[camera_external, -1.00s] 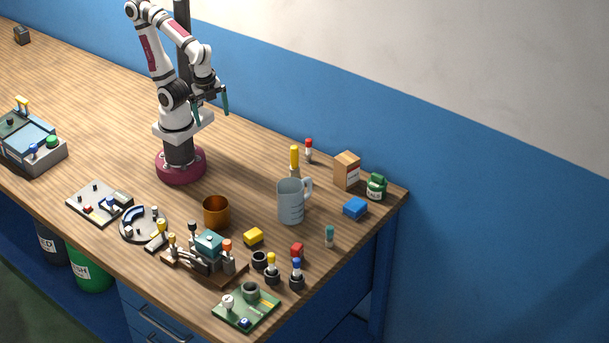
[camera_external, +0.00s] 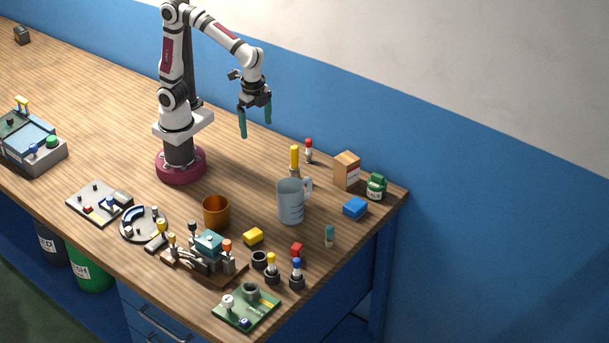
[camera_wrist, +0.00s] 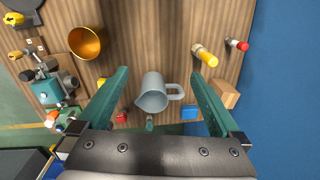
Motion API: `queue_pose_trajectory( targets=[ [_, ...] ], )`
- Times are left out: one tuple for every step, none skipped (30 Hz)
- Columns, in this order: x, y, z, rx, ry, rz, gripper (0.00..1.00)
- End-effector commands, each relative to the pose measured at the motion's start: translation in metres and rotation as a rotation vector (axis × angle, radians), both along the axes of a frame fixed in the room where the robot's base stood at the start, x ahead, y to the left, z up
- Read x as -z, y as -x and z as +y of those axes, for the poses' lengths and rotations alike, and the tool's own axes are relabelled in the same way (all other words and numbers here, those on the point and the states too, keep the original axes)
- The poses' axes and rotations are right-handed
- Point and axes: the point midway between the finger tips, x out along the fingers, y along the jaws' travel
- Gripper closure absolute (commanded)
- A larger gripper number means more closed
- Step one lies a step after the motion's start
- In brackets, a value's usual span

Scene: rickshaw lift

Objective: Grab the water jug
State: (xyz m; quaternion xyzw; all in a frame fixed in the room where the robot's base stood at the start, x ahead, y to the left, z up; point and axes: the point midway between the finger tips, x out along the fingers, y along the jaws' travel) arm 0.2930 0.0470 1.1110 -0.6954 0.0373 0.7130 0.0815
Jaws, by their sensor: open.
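The water jug (camera_external: 290,203) is a light blue-grey pitcher with a handle and marks on its side. It stands upright on the wooden table, right of the copper cup, with its handle toward the back right. In the wrist view the jug (camera_wrist: 152,95) shows between my two fingers, with its handle to the right. My gripper (camera_external: 256,122) has teal fingers. It is open and empty, pointing down, above and behind the jug to the left, well apart from it. The fingers also show in the wrist view (camera_wrist: 163,78).
A copper cup (camera_external: 216,212) stands left of the jug. A yellow-topped peg (camera_external: 294,158) and a cardboard box (camera_external: 346,170) stand behind it. A blue block (camera_external: 355,208), yellow block (camera_external: 253,236) and red block (camera_external: 296,250) lie around it. The table behind the cup is clear.

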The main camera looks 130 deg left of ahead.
Motion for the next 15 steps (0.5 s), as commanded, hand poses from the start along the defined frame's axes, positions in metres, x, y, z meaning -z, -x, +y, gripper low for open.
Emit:
queue_pose_trajectory(
  targets=[
    [0.011,-0.037,0.009,-0.069,0.019,0.002,0.00],
    [0.017,-0.057,0.015,-0.111,0.030,-0.003,0.00],
    [0.027,-0.081,0.022,-0.159,0.043,-0.008,0.00],
    [0.034,-0.095,0.027,-0.190,0.051,-0.012,0.00],
    [0.041,-0.108,0.031,-0.218,0.058,-0.016,0.00],
    [0.048,-0.121,0.036,-0.246,0.066,-0.021,0.00],
    [0.053,-0.128,0.039,-0.262,0.071,-0.023,0.00],
    [0.056,-0.133,0.041,-0.275,0.074,-0.026,0.00],
    [0.062,-0.137,0.043,-0.285,0.077,-0.026,0.00],
    [0.067,-0.139,0.043,-0.290,0.078,-0.026,0.00],
    [0.072,-0.139,0.043,-0.292,0.079,-0.026,0.00],
    [0.082,-0.139,0.043,-0.291,0.078,-0.024,0.00],
    [0.091,-0.138,0.043,-0.291,0.078,-0.023,0.00],
    [0.101,-0.138,0.043,-0.291,0.078,-0.023,0.00],
    [0.113,-0.138,0.043,-0.289,0.078,-0.022,0.00]
  ],
)
